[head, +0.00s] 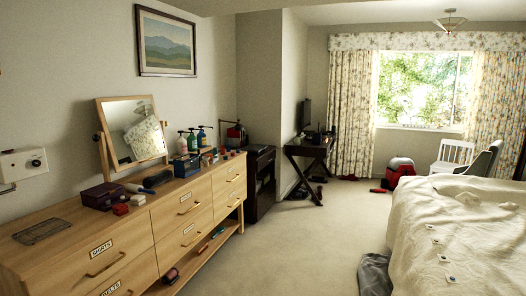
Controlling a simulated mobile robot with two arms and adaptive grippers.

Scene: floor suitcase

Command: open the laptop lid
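I see no thing that I can clearly make out as a laptop. A flat dark grey rectangular item (43,231) lies on the near left end of the wooden dresser (75,222); I cannot tell what it is. A dark upright screen (305,114) stands on the dark desk (311,148) at the back, too small to tell whether it is a laptop lid or a monitor. Neither of my grippers shows in the head view.
The dresser also holds a tilting mirror (131,130), a dark box (103,195) and several bottles. A bed (465,225) fills the right side. A white chair (459,154) stands near the window. The carpet (290,245) between dresser and bed is mostly clear.

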